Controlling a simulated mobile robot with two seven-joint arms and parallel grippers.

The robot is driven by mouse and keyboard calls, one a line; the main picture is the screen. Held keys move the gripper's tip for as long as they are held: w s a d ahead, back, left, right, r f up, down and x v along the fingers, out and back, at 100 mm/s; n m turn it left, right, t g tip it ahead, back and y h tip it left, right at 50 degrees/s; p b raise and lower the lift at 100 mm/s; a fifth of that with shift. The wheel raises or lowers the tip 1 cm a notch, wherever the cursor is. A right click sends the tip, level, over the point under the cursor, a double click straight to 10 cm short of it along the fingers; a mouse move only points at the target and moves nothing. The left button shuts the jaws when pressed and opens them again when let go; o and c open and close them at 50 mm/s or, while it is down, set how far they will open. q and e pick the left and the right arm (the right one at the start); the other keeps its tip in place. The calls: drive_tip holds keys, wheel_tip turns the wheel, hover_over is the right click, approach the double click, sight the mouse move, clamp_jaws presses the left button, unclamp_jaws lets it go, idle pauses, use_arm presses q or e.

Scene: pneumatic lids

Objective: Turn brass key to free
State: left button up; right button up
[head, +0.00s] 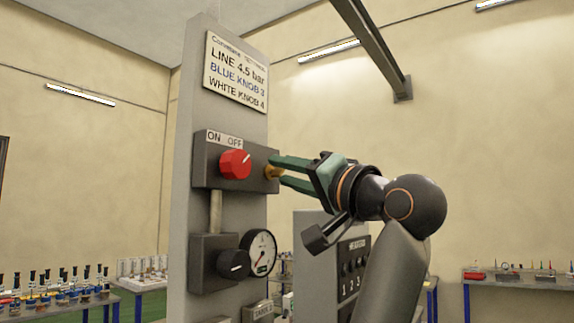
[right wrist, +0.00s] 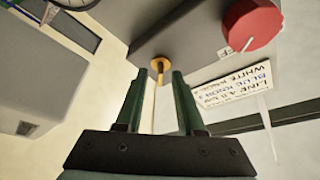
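The brass key (head: 271,172) sticks out of the right side of the grey switch box, beside the red knob (head: 235,164) under the ON/OFF label. In the right wrist view the brass key (right wrist: 160,64) shows at the box edge, just ahead of and between my fingertips. My right gripper (head: 278,169) has green fingers pointing left at the key; in the right wrist view the gripper (right wrist: 159,76) is open, with a gap on each side of the key and no clear contact. My left gripper is not in view.
The switch box (head: 206,172) is on a tall grey column (head: 232,120) with a sign (head: 236,72). Below are a black knob (head: 234,264) and a gauge (head: 261,253). A lower grey panel (head: 314,255) stands behind my right arm. Benches with small items line the walls.

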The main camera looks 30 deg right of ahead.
clamp_jaws()
idle(0.3)
idle(0.3)
